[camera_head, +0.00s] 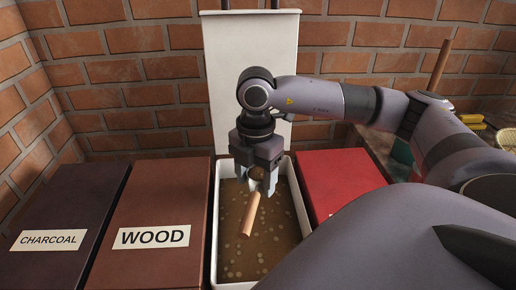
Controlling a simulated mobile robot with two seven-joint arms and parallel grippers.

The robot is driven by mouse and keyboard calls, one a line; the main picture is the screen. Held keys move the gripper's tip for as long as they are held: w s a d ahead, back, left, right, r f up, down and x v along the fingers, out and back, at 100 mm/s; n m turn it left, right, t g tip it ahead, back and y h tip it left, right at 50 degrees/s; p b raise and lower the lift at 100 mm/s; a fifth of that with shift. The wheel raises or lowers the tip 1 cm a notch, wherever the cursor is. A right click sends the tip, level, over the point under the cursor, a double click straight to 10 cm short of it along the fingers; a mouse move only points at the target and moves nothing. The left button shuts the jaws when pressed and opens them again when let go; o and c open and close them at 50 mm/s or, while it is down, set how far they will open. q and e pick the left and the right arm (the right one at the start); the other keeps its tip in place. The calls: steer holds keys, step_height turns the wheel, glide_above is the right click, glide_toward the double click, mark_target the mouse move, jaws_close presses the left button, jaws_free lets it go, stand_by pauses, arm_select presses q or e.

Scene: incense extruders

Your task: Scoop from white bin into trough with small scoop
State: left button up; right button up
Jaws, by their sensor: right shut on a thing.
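The white bin (212,238) stands in the middle with its lid (250,70) raised upright behind it. Brown material (265,245) with pale round bits fills the bottom of the bin. My right gripper (259,186) points down over the far part of the bin and is shut on the small scoop (250,213). The scoop's light wooden handle slants toward the near side, over the brown material. Its bowl is mostly hidden by the fingers, and I cannot tell whether it holds anything. The trough is not clearly in view. My left gripper is not in view.
A wood-labelled brown bin (152,205) and a charcoal-labelled dark bin (65,210) stand shut on the left. A red bin (338,180) stands close on the right, partly behind my arm. A table (370,150) with several items is farther right. A brick wall (130,75) closes the back.

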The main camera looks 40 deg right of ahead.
mark_target(254, 203)
steer(key=s+a+r, duration=0.1)
steer(key=a+r+p, duration=0.1)
steer(key=s+a+r+p, duration=0.1)
steer(key=a, duration=0.1)
steer(key=shift+s+a, duration=0.1)
steer(key=shift+s, duration=0.25)
steer(key=shift+s+a+r+p, duration=0.3)
steer(key=shift+s+a, duration=0.1)
steer(key=shift+a, duration=0.2)
steer(key=shift+f, duration=0.15)
